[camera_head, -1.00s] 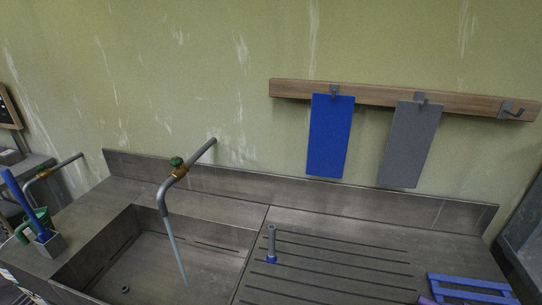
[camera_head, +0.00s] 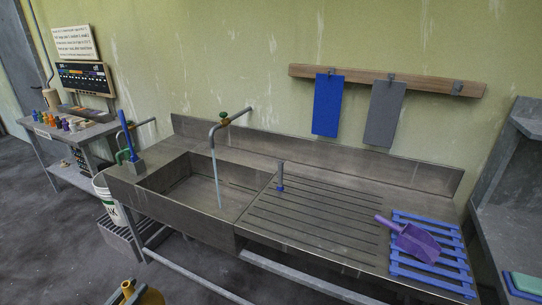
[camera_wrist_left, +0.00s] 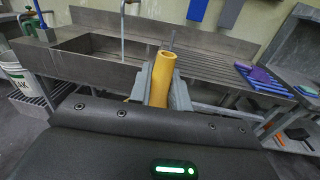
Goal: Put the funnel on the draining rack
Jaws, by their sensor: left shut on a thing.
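The yellow funnel (camera_head: 150,297) shows only in part at the bottom edge of the head view. In the left wrist view its yellow tube (camera_wrist_left: 162,77) stands up between the grey fingers. My left gripper (camera_head: 128,291) is shut on it, in front of the sink unit and well left of the rack. The blue slatted draining rack (camera_head: 435,271) lies on the right end of the drainboard. It also shows in the left wrist view (camera_wrist_left: 270,86). A purple scoop (camera_head: 414,241) lies on the rack's left part. My right gripper is not in view.
The steel sink (camera_head: 190,190) has a running tap (camera_head: 220,125). A short grey post (camera_head: 280,177) stands on the grooved drainboard (camera_head: 310,225). A white bucket (camera_head: 108,200) stands left of the sink. A grey bench (camera_head: 525,240) is at the right. The rack's front slats are bare.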

